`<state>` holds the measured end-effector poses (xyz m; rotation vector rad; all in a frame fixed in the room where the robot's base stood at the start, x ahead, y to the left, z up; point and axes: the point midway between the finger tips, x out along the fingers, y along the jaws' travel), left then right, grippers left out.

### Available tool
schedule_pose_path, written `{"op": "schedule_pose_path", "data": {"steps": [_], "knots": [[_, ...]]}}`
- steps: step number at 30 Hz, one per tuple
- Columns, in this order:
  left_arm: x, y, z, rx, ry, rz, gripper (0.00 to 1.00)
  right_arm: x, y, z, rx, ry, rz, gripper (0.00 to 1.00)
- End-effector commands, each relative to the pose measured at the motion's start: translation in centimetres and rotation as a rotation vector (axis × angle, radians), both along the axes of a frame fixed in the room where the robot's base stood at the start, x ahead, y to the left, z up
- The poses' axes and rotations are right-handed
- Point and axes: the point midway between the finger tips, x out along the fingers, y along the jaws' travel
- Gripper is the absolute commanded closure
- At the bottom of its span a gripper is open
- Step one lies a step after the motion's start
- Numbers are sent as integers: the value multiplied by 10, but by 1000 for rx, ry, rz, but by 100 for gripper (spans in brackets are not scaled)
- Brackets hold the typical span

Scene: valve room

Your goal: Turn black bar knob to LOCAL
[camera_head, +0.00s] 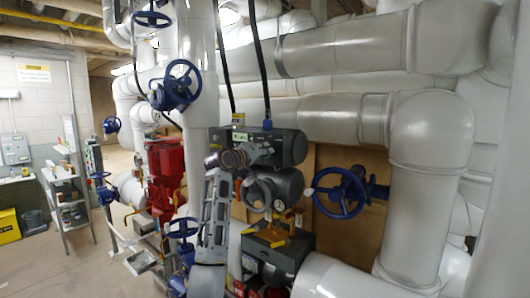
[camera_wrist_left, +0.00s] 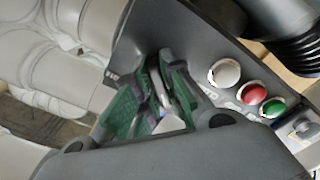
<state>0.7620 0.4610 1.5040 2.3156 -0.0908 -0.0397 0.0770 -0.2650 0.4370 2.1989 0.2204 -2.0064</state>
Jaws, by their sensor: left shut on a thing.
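A dark grey valve actuator (camera_head: 290,147) with a flat control face sits among the pipes in the head view. My left gripper (camera_head: 262,149) reaches up to its front face, and its own body hides the black bar knob there. In the left wrist view the green-padded fingers of my left gripper (camera_wrist_left: 158,98) are at the dark control panel (camera_wrist_left: 205,45), closed around a small part between them. The knob is mostly hidden by the fingers, and its pointing direction cannot be read. My right gripper is not in view.
A white button (camera_wrist_left: 224,72), red button (camera_wrist_left: 254,93) and green button (camera_wrist_left: 274,107) lie right of the fingers on the panel. A blue handwheel (camera_head: 340,193) stands right of the actuator. A second grey actuator unit (camera_head: 285,188) is below. Thick white pipes surround it.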

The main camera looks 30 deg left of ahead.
Motion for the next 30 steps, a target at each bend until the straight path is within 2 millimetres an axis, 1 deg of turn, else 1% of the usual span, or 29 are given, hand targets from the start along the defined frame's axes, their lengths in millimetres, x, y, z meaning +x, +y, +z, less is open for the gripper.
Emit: {"op": "schedule_pose_path", "data": {"steps": [1,6,12,26,27,30], "knots": [[1,-1,-4,-35,11,-3,100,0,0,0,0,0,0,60],[1,-1,-4,-137,19,-2,100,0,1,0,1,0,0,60],[1,-1,-4,-205,25,-2,100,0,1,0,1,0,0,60],[1,-1,-4,-224,27,-2,100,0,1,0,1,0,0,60],[1,-1,-4,-224,27,-2,88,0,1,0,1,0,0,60],[1,-1,-4,-223,26,-2,75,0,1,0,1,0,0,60]]}}
